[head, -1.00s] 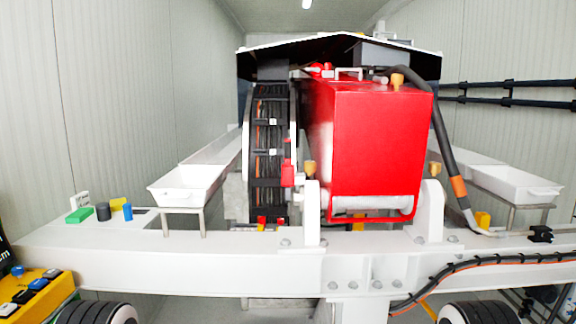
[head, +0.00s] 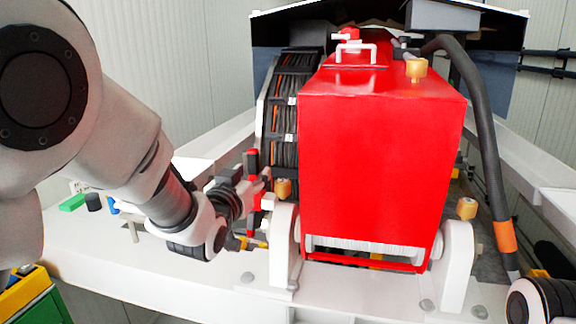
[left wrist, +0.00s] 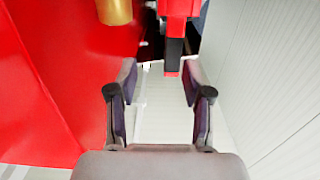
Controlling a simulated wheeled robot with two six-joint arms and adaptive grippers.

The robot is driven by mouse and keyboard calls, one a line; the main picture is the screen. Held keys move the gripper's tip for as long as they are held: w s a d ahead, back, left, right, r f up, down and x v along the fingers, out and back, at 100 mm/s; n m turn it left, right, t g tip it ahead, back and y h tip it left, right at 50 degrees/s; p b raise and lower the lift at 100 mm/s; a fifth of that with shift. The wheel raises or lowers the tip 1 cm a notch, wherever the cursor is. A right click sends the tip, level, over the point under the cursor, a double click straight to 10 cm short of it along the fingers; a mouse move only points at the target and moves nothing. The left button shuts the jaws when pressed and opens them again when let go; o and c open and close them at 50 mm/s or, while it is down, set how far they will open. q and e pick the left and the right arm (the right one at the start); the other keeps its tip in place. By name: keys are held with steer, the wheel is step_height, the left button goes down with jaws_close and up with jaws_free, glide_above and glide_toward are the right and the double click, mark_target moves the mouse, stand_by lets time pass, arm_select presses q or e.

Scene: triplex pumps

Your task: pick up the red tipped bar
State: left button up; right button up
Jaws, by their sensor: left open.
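The red tipped bar (head: 252,165) is a dark upright bar with red ends beside the hose reel, left of the red tank. In the left wrist view the bar (left wrist: 174,52) shows beyond the fingertips, its black middle between a red block and a red end. My left gripper (head: 262,186) is at the bar's lower part in the head view, partly overlapping it. In the left wrist view the left gripper (left wrist: 159,76) is open with nothing between its fingers; the bar lies ahead, nearer the right finger.
The red tank (head: 380,160) stands close to the right of the gripper. A brass knob (head: 283,188) is close by, above a white bracket (head: 284,245). The hose reel (head: 291,120) is behind. Small coloured blocks (head: 72,203) lie on the white frame at left.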

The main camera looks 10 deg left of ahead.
mark_target(252, 162)
arm_select(q)
steer(key=w+p, duration=0.1)
steer(key=w, duration=0.1)
steer(key=w+p, duration=0.1)
steer(key=w, duration=0.1)
steer(key=w+a+p, duration=0.1)
steer(key=w+p, duration=0.1)
steer(key=shift+w+r, duration=0.3)
steer(key=shift+w+d+f, duration=0.1)
steer(key=shift+w+f, duration=0.1)
steer(key=shift+s, duration=0.1)
steer(key=shift+s+a+r, duration=0.15)
steer(key=shift+s+a, duration=0.05)
steer(key=shift+a, duration=0.15)
steer(key=shift+c, duration=1.3)
steer(key=shift+s+a, duration=0.1)
steer(key=shift+s, duration=0.05)
steer(key=c, duration=0.6)
jaws_close()
arm_select(e)
steer(key=r, duration=0.3)
steer(key=a+r, duration=0.1)
steer(key=shift+s+r, duration=0.3)
steer(key=shift+s, duration=0.1)
